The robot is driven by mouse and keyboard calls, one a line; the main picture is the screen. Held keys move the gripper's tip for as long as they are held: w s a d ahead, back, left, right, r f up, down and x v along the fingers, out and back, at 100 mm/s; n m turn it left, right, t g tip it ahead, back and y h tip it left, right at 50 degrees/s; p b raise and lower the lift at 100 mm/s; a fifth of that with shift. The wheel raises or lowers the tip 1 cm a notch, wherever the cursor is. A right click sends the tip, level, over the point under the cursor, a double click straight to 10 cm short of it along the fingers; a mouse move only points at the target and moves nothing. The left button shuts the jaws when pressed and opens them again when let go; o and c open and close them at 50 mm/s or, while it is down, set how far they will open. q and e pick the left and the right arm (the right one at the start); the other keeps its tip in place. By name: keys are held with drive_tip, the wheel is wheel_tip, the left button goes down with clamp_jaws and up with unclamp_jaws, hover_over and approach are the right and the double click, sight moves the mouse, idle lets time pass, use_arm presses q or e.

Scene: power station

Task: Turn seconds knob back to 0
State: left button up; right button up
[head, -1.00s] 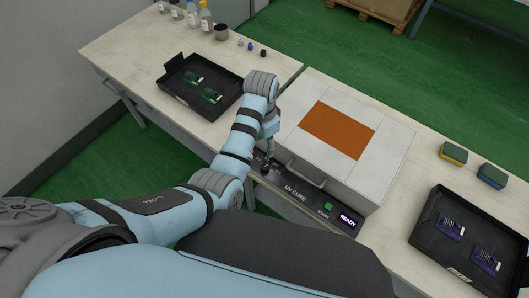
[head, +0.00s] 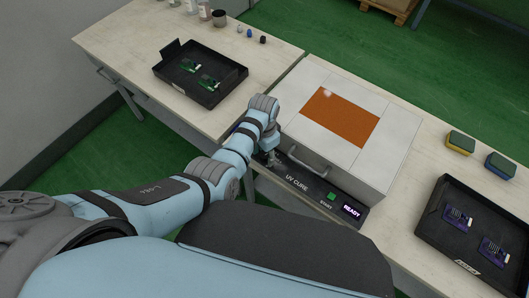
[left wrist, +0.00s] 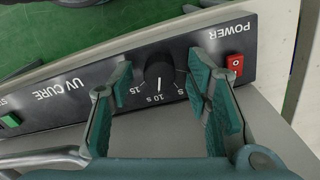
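The UV CURE box's black front panel (left wrist: 70,88) carries the seconds knob (left wrist: 160,72), a round black dial with a white pointer line. In the left wrist view the pointer appears directed at about the 10 s mark, with the 15 and 5 marks to either side. My left gripper (left wrist: 158,95) is open, with one finger on each side of the knob in this view; I cannot tell whether either touches it. In the head view the left gripper (head: 270,158) is at the panel's left end and hides the knob. My right gripper is not in view.
A red POWER switch (left wrist: 233,66) is close beside one finger. The box's handle (head: 306,166), green START button (head: 332,196) and READY display (head: 352,210) lie along the front. Black trays with boards stand left (head: 168,90) and right (head: 427,232).

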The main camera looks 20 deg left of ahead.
use_arm(q)
clamp_jaws()
drive_tip(key=shift+n, duration=0.3)
drive_tip(key=n+p, duration=0.1)
drive_tip(key=n, duration=0.1)
drive_tip(key=shift+r+n+p, duration=0.15)
drive_tip(key=shift+n+p, duration=0.75)
drive_tip(key=shift+n, duration=1.7)
unclamp_jaws()
